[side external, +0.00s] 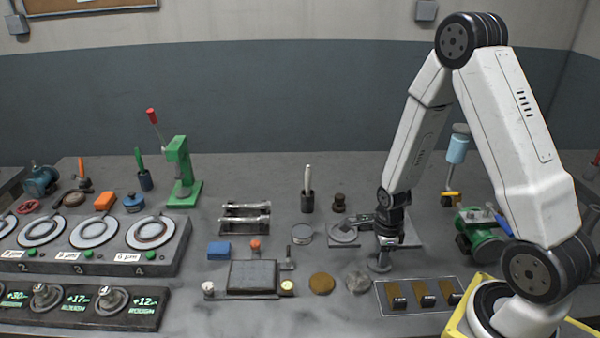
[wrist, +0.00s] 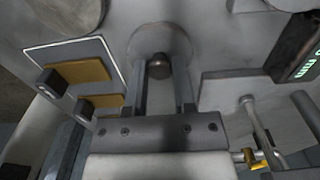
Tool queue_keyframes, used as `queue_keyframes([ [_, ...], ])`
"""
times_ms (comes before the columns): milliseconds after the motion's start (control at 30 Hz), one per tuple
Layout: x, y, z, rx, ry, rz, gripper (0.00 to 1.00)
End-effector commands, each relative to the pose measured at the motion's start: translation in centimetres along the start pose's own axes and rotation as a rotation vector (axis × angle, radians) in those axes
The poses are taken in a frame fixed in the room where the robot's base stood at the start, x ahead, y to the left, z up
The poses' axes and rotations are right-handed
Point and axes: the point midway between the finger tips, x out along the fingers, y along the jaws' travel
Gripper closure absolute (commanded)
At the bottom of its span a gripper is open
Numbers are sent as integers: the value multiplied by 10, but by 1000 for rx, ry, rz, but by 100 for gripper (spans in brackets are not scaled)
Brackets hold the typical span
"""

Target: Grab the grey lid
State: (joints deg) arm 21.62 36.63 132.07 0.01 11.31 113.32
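A round grey lid (wrist: 160,42) with a dark knob (wrist: 158,67) lies in front of my fingers in the wrist view. In the side external view a grey disc (side external: 380,263), most likely this lid, shows right under my gripper (side external: 386,246). In the wrist view my gripper (wrist: 162,72) has one finger on each side of the knob. The fingers stand apart with the knob between them. Whether they press on it or leave a small gap is not clear. Whether the lid rests on the table cannot be told.
A tray (side external: 420,311) with brown pads lies to the right in front. A brown disc (side external: 322,283) and a crumpled grey disc (side external: 358,282) lie left of my gripper. A metal plate (side external: 408,232) lies behind it. A green machine (side external: 480,230) stands to the right.

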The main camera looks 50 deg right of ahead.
Motion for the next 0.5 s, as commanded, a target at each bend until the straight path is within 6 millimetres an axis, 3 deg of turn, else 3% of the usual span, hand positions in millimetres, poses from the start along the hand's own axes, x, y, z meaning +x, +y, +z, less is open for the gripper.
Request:
queue_keyframes([
  [500, -4, 0, 0, 0, 0, -1, 100],
])
